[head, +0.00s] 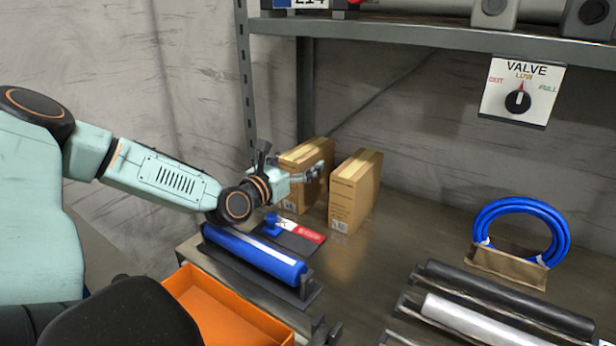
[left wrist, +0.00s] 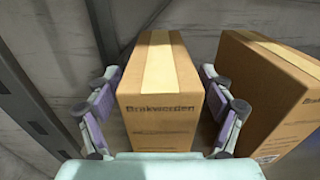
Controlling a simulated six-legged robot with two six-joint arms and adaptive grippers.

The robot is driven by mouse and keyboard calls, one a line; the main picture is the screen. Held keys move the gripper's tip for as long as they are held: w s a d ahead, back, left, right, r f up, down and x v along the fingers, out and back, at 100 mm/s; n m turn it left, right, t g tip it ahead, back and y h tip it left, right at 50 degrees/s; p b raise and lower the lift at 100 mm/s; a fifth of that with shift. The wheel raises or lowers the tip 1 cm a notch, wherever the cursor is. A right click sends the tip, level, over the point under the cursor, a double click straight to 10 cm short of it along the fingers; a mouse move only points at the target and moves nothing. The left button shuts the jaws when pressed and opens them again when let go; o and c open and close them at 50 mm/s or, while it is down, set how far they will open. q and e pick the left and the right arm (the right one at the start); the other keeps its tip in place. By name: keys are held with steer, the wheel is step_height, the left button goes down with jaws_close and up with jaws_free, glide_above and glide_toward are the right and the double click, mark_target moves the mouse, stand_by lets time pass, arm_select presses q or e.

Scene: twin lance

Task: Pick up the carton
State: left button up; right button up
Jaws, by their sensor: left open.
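Two brown cartons with tan tape stand side by side on the table. The left carton (head: 305,151) is partly hidden behind my left gripper (head: 303,175) in the head view; the right carton (head: 354,188) is in plain view. In the left wrist view, the left carton (left wrist: 160,70) stands between the spread fingers of my left gripper (left wrist: 162,112), with one finger on each side. The fingers look open, and I cannot tell whether they touch the carton. The right carton (left wrist: 268,95) is just right of the right finger. My right gripper is not in view.
A blue cylinder (head: 252,251) lies in a cradle in front of the cartons, near an orange bin (head: 215,310). A shelf (head: 420,34) with a valve panel (head: 521,92) hangs above.

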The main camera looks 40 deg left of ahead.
arm_select(q)
steer(key=shift+s+r, duration=0.1)
steer(key=shift+c, duration=1.4)
steer(key=c, duration=1.3)
